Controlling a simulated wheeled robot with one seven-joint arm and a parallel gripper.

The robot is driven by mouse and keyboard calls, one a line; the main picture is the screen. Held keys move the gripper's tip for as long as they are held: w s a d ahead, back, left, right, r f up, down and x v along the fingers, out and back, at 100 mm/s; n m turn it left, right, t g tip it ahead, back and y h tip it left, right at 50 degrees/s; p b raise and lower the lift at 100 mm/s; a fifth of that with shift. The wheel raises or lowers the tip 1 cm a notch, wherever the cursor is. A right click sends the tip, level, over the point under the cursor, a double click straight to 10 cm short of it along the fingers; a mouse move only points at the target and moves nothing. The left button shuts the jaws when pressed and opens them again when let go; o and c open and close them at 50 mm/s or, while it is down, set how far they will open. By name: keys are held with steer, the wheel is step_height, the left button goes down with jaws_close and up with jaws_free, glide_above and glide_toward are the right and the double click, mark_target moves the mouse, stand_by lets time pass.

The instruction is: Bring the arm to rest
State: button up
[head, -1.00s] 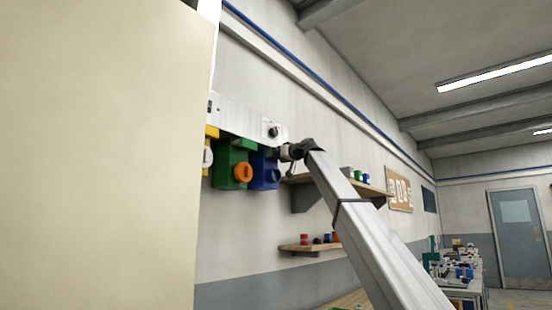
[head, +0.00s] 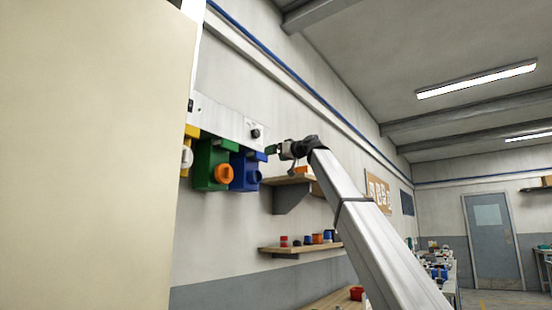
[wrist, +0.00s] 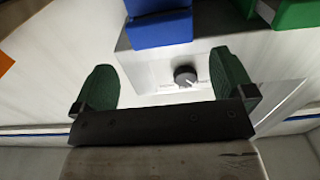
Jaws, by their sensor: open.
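My gripper (head: 272,149) is at the end of my raised arm, to the right of the wall unit. In the wrist view its two green fingers (wrist: 168,85) stand wide apart with nothing between them. Beyond the gap, a black knob (wrist: 186,77) shows on the pale panel; the same knob (head: 255,133) shows in the head view. A blue block (wrist: 160,25) hangs from the panel close to the fingers; it also shows in the head view (head: 246,172). I cannot tell whether the gripper touches anything.
A green block with an orange disc (head: 224,173) hangs beside the blue one. Wall shelves (head: 302,248) with small coloured items are below and right of my gripper. A large cream surface (head: 90,150) fills the left. A door (head: 490,240) is far right.

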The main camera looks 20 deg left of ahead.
steer(key=w+d+f+m+h, duration=0.2)
steer(key=w+d+f+h, duration=0.3)
steer(key=f, duration=1.2)
steer(key=w+d+f+m+t, duration=0.1)
steer(key=w+d+f+m, duration=0.35)
steer(key=f, duration=1.35)
steer(key=w+d+f+h, duration=0.25)
steer(key=d+f, duration=0.55)
steer(key=f, duration=0.9)
steer(key=s+d+f+m+h, duration=0.1)
steer(key=s+d+f, duration=0.1)
steer(key=d+f, duration=0.5)
steer(key=s+d+f+m+g+h, duration=0.1)
steer(key=s+d+f+h, duration=0.15)
steer(key=f, duration=0.85)
steer(key=s+d+f+m+h, duration=0.1)
steer(key=s+d+f+m, duration=0.1)
steer(key=d+f, duration=0.6)
steer(key=s+d+f+m+g+h, duration=0.1)
steer(key=s+d+f, duration=0.5)
steer(key=s+f, duration=0.3)
steer(key=s+d+f+m+g+h, duration=0.1)
steer(key=s+d+f+g+h, duration=0.1)
steer(key=s+d+f, duration=0.5)
steer(key=s+d+f+m+g+h, duration=0.2)
steer(key=s+d+f, duration=0.5)
steer(key=s+f, duration=0.6)
step_height(320, 180, down, 2)
steer(key=shift+d+f, duration=0.15)
steer(key=shift+d, duration=0.1)
